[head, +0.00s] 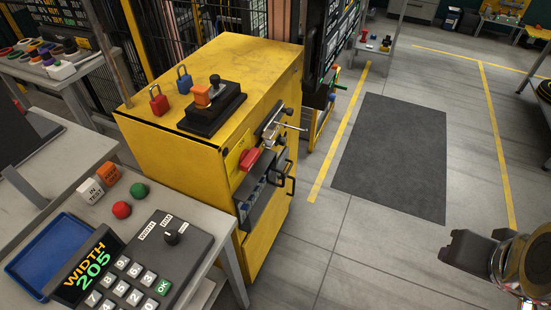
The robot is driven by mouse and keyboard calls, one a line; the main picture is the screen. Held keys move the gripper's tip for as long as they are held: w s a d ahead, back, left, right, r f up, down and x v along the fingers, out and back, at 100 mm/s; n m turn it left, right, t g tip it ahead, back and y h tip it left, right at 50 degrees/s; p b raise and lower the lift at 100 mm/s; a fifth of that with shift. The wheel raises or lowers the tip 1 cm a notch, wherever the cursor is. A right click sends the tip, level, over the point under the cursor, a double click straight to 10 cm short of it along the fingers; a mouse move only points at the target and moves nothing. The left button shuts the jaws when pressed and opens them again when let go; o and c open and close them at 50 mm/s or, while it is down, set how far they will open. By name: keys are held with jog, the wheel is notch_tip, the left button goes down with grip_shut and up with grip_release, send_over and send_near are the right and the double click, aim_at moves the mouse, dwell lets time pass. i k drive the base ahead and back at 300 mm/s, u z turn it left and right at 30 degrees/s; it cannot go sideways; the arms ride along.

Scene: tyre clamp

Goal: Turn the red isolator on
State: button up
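The red isolator (250,159) is a red rotary handle on a yellow plate on the front face of the yellow cabinet (230,70). It sits near the top of that face, left of a metal clamp-like fitting. Its marked position is too small to read. Part of my arm, with a dark end that seems to be my gripper (468,250), shows at the lower right edge. It is well apart from the isolator, across open floor. Whether its fingers are open or shut cannot be made out.
The metal fitting (278,126) and black handles (291,180) stick out beside the isolator. Padlocks and an orange-topped lever box (213,103) are on the cabinet top. A bench with a keypad console (145,260) stands at front left. Floor around the dark mat (392,155) is clear.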

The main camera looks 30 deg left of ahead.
aim_at(247, 160)
jog(key=z, duration=0.15)
jog(key=k, duration=0.75)
jog(key=u, duration=1.8)
jog(key=i, duration=1)
jog(key=u, duration=0.1)
